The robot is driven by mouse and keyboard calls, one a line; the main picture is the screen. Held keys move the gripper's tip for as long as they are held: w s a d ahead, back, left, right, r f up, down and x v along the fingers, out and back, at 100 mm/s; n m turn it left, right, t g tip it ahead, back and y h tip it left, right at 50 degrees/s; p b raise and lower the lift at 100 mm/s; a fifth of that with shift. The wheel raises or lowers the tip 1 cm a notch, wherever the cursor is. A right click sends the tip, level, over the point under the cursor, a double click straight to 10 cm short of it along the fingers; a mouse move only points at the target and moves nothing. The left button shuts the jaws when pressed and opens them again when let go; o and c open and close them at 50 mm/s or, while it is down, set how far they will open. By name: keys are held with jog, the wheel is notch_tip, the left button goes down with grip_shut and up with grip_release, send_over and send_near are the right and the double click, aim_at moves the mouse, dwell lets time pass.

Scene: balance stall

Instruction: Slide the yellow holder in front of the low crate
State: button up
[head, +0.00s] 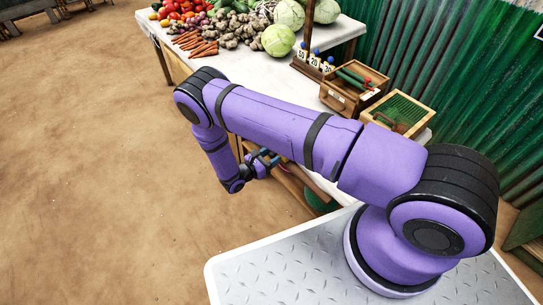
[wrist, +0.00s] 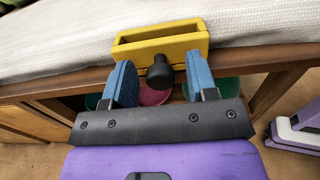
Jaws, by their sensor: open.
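The yellow holder (wrist: 125,50) sits at the table's front edge in the wrist view, a shallow open-topped box with a black knob (wrist: 160,72) on its near side. In the head view my arm hides the holder. My gripper (wrist: 159,62) is open, its two blue fingers on either side of the knob; I cannot tell whether they touch it. In the head view my gripper (head: 266,157) is at the table's front edge. A low wooden crate with a green slatted inside (head: 398,108), probably the low crate, stands near the table's right end.
A taller wooden box (head: 338,96) with a green handle stands left of the low crate. Behind it are number cards (head: 314,62) and a post. Vegetables (head: 235,25) cover the table's far end. A wooden frame and shelf lie below the white tabletop (head: 255,72).

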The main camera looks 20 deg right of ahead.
jog(key=shift+d, duration=0.15)
jog(key=shift+c, duration=0.3)
grip_shut()
jog(key=s+d, duration=0.3)
jog(key=s, duration=0.7)
jog(key=s+d, duration=0.3)
jog(key=s, duration=0.7)
jog(key=shift+s+d, duration=0.2)
jog(key=shift+d, duration=0.1)
jog(key=shift+o, duration=0.3)
grip_release()
jog(key=v, duration=1)
jog(key=shift+s+a, duration=0.15)
jog(key=shift+a, duration=0.25)
